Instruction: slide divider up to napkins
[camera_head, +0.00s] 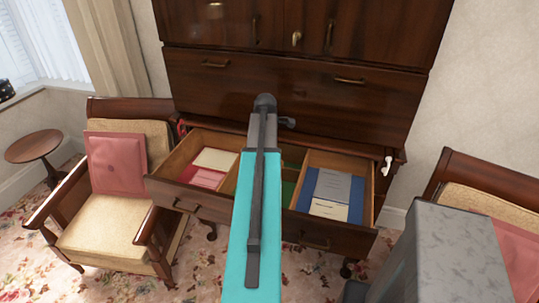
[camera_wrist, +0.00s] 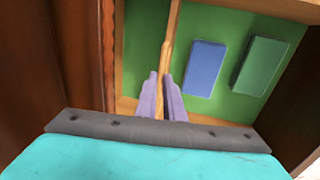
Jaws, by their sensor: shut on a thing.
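A wooden drawer (camera_head: 160,190) with a green lining stands pulled out of the dark cabinet. My gripper (camera_wrist: 168,98) is shut on a thin upright wooden divider (camera_wrist: 172,40), with one finger on each side of it. In the wrist view a flat blue piece (camera_wrist: 205,68) and a flat green piece (camera_wrist: 260,65) lie to the right of the divider, apart from it. In the head view the left compartment holds flat cream (camera_head: 215,159) and red (camera_head: 200,177) pieces. I cannot tell which pieces are the napkins. My arm hides the gripper and the drawer's middle there.
The right compartment holds flat grey-blue (camera_head: 340,186) and cream (camera_head: 328,209) pieces over dark blue. A second wooden divider (camera_head: 302,182) borders it. Armchairs stand on both sides, the left one with a pink cushion (camera_head: 116,163). Green floor shows beside the held divider.

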